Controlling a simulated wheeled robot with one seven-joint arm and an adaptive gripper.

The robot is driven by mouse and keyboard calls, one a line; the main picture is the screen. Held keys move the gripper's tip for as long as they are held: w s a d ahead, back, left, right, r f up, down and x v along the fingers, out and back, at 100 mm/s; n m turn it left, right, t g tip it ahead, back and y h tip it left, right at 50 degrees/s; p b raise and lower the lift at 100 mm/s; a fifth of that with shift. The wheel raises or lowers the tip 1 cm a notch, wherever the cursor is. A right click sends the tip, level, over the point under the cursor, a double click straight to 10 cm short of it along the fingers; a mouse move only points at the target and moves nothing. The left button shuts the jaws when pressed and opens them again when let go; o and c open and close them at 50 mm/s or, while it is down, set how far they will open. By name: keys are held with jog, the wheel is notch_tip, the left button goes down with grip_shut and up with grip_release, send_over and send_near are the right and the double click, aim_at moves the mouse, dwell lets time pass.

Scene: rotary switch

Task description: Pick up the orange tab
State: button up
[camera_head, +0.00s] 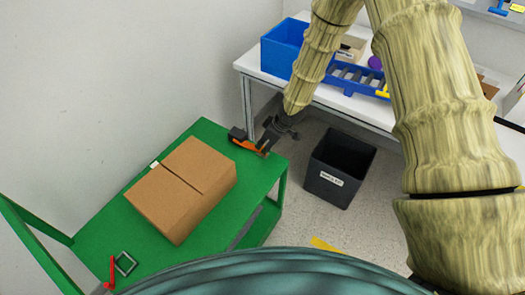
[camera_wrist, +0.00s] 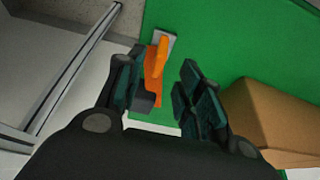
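The orange tab (camera_head: 247,147) lies near the far right corner of the green table (camera_head: 100,235), with a dark piece at its left end. In the wrist view the orange tab (camera_wrist: 160,56) rises by a small grey plate (camera_wrist: 171,40) and runs down between my fingers. My gripper (camera_head: 268,143) is over the table corner, close to the tab. In the wrist view my gripper (camera_wrist: 158,75) is open, with the left finger near the tab and a wider gap to the right finger. The left finger partly hides the tab's lower end. I cannot tell whether they touch.
A cardboard box (camera_head: 180,192) stands on the green table, right of my fingers in the wrist view (camera_wrist: 280,115). A black bin (camera_head: 340,168) stands on the floor. A white table behind holds a blue crate (camera_head: 280,50). A red piece (camera_head: 111,272) lies at the near left.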

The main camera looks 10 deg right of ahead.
aim_at(263, 147)
jog(key=shift+x, duration=1.65)
jog(key=shift+w, duration=0.1)
grip_shut()
